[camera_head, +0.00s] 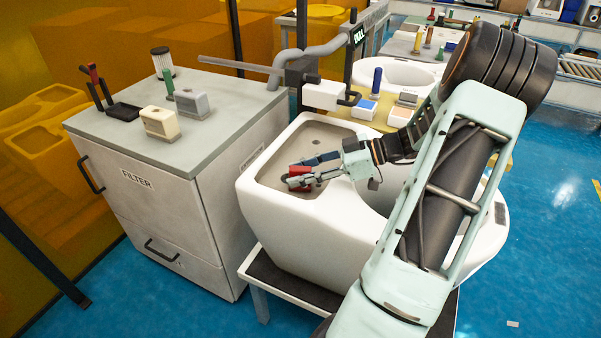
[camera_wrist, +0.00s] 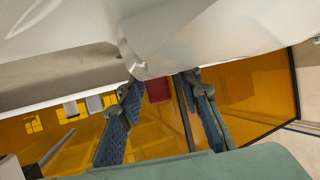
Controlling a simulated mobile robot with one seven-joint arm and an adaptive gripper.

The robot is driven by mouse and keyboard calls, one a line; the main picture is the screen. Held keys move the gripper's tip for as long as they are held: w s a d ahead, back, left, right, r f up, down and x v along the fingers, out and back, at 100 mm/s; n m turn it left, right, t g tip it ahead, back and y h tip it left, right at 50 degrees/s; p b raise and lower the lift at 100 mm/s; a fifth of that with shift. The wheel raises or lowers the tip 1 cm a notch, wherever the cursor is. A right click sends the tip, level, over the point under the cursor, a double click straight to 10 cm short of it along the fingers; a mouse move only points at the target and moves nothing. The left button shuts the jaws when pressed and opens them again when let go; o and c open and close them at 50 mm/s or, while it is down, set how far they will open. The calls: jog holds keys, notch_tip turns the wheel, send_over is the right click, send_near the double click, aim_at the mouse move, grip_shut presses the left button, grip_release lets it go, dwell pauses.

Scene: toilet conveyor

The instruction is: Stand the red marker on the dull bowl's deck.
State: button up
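The white dull bowl (camera_head: 262,205) stands in the middle of the head view, with a sunken grey-beige deck (camera_head: 285,150) on its far left part and a DULL sign behind. My gripper (camera_head: 304,173) reaches in from the right, low over that deck, its fingers either side of the red marker (camera_head: 298,171). In the wrist view the marker (camera_wrist: 158,91) shows as a small red block between the fingertips, close against the bowl's pale surface (camera_wrist: 200,50). My gripper looks shut on it. I cannot tell whether its base touches the deck.
A grey FILTER cabinet (camera_head: 138,178) stands left of the bowl, with small blocks, a green-topped piece and a red-handled clamp (camera_head: 92,75) on top. A grey pipe (camera_head: 330,50) and black post rise behind the bowl. Another bowl (camera_head: 405,75) stands farther back. Blue floor is free at right.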

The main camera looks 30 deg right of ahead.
jog(key=shift+r, duration=0.2)
jog(key=v, duration=1.2)
jog(key=shift+f+p, duration=0.1)
jog(key=shift+p, duration=0.25)
